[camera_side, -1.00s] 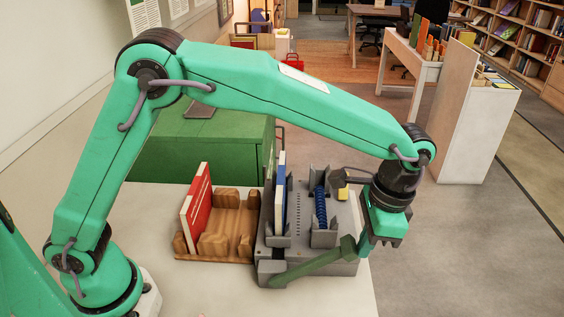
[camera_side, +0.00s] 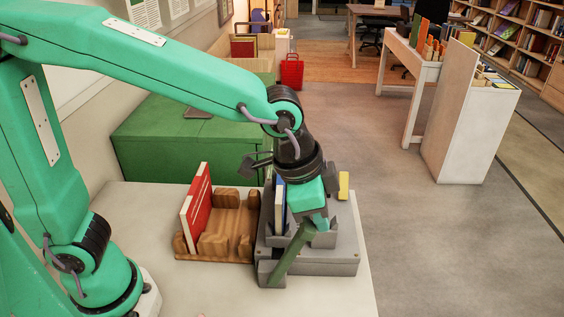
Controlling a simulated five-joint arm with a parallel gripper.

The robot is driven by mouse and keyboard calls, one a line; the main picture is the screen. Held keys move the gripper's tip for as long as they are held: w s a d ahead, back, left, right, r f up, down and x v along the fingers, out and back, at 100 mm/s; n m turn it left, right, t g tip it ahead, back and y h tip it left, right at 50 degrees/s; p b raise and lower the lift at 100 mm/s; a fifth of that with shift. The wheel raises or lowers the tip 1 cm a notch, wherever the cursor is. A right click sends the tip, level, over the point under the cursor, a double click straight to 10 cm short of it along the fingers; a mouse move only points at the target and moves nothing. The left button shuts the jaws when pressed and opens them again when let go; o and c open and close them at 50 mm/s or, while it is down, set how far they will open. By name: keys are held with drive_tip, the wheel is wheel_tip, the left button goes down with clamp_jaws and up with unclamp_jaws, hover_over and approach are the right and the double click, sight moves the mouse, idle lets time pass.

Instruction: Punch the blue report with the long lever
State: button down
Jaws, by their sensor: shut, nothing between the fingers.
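The blue report (camera_side: 279,207) stands upright in the grey punch (camera_side: 342,258), partly hidden behind my arm. The long green lever (camera_side: 292,256) is hinged at the punch's front left corner and slants up to the right. My gripper (camera_side: 319,222) is shut and empty at the lever's upper end, over the right part of the punch. I cannot tell whether its fingertips touch the lever. My gripper and wrist hide much of the punch's middle, including the blue coil.
A wooden rack (camera_side: 230,235) holding an upright red book (camera_side: 196,215) stands left of the punch. A yellow block (camera_side: 344,186) shows behind my gripper. The green cabinet (camera_side: 160,145) is behind. The pale table (camera_side: 340,298) is clear in front.

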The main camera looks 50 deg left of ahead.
drive_tip(key=shift+s+a+r+t+h, duration=0.2)
drive_tip(key=shift+s+a+t, duration=0.05)
drive_tip(key=shift+s+a, duration=0.25)
drive_tip(key=shift+s+a+r+t+h, duration=0.2)
drive_tip(key=shift+s+a+t, duration=0.05)
drive_tip(key=shift+s+a, duration=0.25)
drive_tip(key=shift+s+a+r, duration=0.25)
drive_tip(key=shift+s+a, duration=0.65)
drive_tip(key=shift+s, duration=0.05)
drive_tip(key=shift+w+d, duration=0.1)
drive_tip(key=shift+w+d+f, duration=0.15)
drive_tip(key=shift+w+d, duration=1.15)
drive_tip(key=shift+r, duration=0.25)
drive_tip(key=a+v, duration=0.1)
drive_tip(key=v, duration=0.8)
drive_tip(key=shift+s+a, duration=0.35)
drive_tip(key=shift+f, duration=0.15)
